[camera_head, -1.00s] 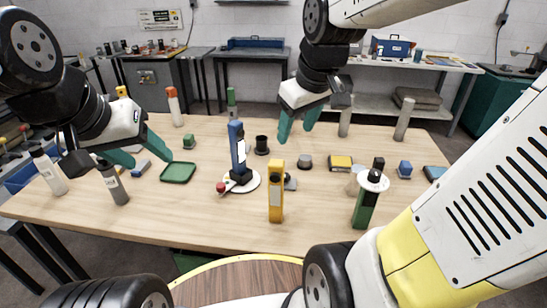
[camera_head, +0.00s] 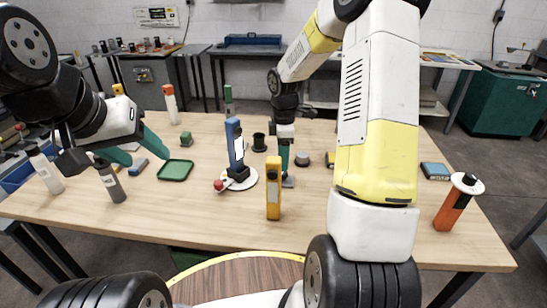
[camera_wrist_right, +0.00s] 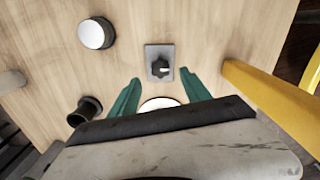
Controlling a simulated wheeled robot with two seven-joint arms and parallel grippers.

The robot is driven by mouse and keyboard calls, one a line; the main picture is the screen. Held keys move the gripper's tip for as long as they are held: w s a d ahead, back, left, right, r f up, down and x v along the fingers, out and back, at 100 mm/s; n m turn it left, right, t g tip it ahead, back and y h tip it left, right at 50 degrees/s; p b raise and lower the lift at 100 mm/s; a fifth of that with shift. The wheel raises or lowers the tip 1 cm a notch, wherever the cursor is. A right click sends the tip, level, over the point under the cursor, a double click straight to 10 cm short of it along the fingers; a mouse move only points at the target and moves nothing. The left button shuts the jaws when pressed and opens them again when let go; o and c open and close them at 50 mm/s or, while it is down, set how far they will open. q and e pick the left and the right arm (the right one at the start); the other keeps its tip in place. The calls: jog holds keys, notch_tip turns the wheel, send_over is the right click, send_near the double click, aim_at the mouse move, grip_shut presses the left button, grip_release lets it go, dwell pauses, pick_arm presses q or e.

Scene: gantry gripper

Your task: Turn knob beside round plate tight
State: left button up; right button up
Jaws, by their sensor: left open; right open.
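A black knob on a small grey square base (camera_head: 289,182) stands just right of the white round plate (camera_head: 226,187). In the right wrist view the knob (camera_wrist_right: 160,67) sits between and slightly beyond the fingertips, its pointer to the right. The round plate's edge (camera_wrist_right: 160,103) shows there too, mostly hidden by my gripper. My left gripper (camera_head: 146,156) is open and empty above the table's left.
A yellow upright block (camera_head: 273,190) stands in front of the knob, close to my right gripper in the wrist view. A grey round cap (camera_head: 302,159) and a black cup (camera_head: 259,142) stand behind. A green tray (camera_head: 175,170) lies left. My right arm hides much of the table's right.

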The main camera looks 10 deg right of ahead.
jog(key=shift+f, duration=2.8)
grip_shut()
